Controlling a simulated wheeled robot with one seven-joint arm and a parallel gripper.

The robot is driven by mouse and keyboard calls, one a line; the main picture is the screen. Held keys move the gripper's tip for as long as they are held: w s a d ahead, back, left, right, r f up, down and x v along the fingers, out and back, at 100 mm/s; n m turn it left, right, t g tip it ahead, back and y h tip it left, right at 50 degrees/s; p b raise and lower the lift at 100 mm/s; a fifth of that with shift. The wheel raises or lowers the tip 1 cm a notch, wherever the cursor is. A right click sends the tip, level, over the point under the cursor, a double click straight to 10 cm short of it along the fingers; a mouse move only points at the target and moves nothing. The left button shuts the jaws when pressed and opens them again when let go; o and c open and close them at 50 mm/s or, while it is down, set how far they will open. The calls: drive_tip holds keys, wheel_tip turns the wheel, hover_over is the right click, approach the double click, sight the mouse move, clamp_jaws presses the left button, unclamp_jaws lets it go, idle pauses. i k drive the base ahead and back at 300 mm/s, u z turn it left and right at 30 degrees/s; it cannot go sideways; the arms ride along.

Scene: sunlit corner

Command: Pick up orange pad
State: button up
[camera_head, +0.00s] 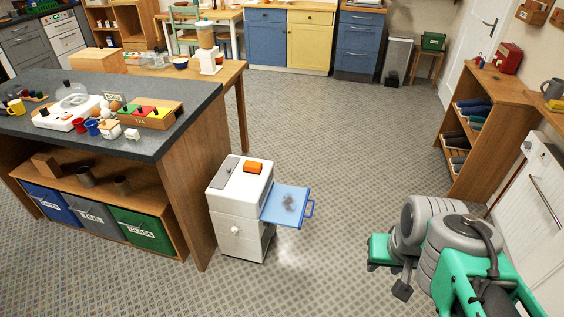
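The orange pad (253,167) is a small block lying on top of a small white cabinet (233,215), near the right side of its top. A grey panel with a small dark mark lies beside it on the same top. My green and grey arm is at the lower right, well apart from the cabinet. A small dark part at its lower left end seems to be my gripper (402,290). It is too small to tell whether its fingers are open or shut. Nothing visible is held in it.
A blue flap (287,204) with a dark smudge and a handle sticks out from the cabinet's right side. A pale haze (290,250) hangs below it. A dark-topped counter (60,130) stands close to the left. A wooden shoe shelf (490,125) is at right. The middle floor is clear.

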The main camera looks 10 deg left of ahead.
sight(249, 167)
drive_tip(key=z, duration=0.15)
drive_tip(key=i, duration=3.1)
drive_tip(key=u, duration=4.5)
drive_tip(key=i, duration=0.45)
